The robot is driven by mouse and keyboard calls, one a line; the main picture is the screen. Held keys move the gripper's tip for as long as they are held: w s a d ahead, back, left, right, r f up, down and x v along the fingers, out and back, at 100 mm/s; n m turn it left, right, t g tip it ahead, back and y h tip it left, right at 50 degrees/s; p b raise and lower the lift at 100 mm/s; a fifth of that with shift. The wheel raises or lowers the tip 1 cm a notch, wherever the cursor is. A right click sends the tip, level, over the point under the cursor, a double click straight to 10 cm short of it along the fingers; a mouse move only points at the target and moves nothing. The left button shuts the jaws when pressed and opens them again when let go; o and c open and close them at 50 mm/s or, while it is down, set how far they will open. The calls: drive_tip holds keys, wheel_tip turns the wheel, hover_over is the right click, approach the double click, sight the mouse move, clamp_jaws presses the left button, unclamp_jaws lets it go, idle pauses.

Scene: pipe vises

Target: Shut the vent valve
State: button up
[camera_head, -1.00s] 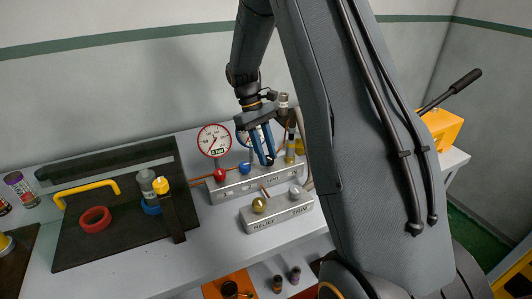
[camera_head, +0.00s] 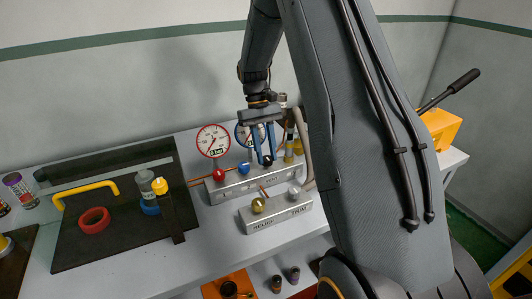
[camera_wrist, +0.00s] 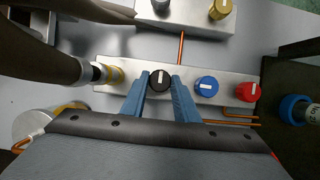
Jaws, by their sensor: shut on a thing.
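The vent valve shows as a black knob (camera_wrist: 160,81) in the wrist view, on a grey valve block (camera_wrist: 138,68). Its white mark runs up and down in the picture. My gripper (camera_wrist: 159,84) has one blue finger on each side of the knob and is shut on it. In the head view my gripper (camera_head: 265,160) reaches down onto the block (camera_head: 232,186), and its fingers hide much of the black knob (camera_head: 267,161). The blue knob (camera_wrist: 207,86) and the red knob (camera_wrist: 247,91) sit beside it on the same block.
A front block (camera_head: 276,215) carries a gold knob (camera_head: 258,205) and a silver knob (camera_head: 294,193). A red-rimmed gauge (camera_head: 214,140) stands behind the red knob. A dark mat (camera_head: 110,235) with tools lies left.

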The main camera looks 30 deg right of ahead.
drive_tip(key=o, duration=1.1)
drive_tip(key=shift+c, duration=0.2)
drive_tip(key=b+v, duration=0.2)
drive_tip(key=v, duration=0.5)
drive_tip(key=shift+r, duration=0.35)
drive_tip(key=shift+w+a, duration=0.1)
